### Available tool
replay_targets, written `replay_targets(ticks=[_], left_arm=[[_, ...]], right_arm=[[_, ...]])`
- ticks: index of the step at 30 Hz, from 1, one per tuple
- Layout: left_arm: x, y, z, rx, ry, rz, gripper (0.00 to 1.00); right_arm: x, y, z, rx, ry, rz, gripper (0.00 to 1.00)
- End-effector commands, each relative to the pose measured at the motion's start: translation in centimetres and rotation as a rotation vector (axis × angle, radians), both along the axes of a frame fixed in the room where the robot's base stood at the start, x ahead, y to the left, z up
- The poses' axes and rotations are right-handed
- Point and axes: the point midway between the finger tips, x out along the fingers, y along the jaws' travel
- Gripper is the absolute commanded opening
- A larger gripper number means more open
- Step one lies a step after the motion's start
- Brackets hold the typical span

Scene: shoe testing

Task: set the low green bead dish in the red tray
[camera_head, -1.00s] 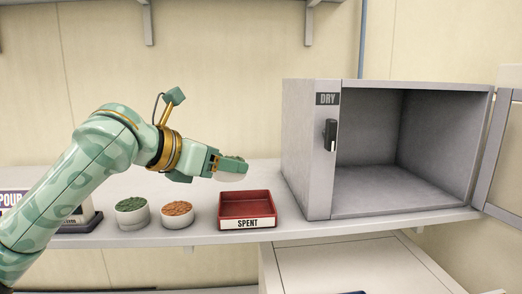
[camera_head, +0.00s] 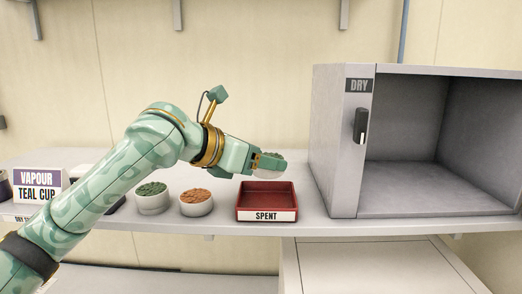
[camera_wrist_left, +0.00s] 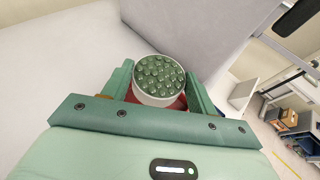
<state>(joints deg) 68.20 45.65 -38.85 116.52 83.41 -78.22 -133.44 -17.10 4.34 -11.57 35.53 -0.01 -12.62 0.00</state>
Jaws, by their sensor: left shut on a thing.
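My left gripper (camera_head: 268,164) is shut on a low white dish of green beads (camera_wrist_left: 159,77). In the left wrist view the dish sits between the two fingers, its bead-filled top showing. In the head view the dish (camera_head: 270,171) is held above the red tray (camera_head: 266,188), apart from it, and partly hidden by the fingers. The red tray is labelled SPENT and looks empty in the part that shows. Some red shows under the dish in the left wrist view. My right gripper is not in view.
A white dish of green bits (camera_head: 152,197) and one of orange bits (camera_head: 196,202) stand left of the tray. An open grey cabinet marked DRY (camera_head: 338,140) stands close on the right. A sign reading VAPOUR TEAL CUP (camera_head: 38,186) is at the far left.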

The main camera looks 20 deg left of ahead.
Motion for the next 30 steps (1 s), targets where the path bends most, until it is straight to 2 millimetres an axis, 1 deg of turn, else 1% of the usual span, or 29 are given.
replay_targets(ticks=[1,3,10,15,30], left_arm=[[0.0,0.0,-0.9,0.001,0.001,0.001,0.34],[0.0,0.0,-1.6,0.001,0.001,0.001,0.34],[0.0,0.1,-3.0,0.001,0.0,0.002,0.34],[0.0,0.1,-3.3,0.0,-0.001,0.001,0.34],[0.0,0.0,-3.3,0.0,-0.001,0.001,0.34]], right_arm=[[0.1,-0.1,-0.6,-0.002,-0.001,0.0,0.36],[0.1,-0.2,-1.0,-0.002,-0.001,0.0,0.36],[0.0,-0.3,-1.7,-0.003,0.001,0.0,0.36],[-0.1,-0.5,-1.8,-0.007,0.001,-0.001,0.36],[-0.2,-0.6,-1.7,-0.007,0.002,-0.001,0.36]])
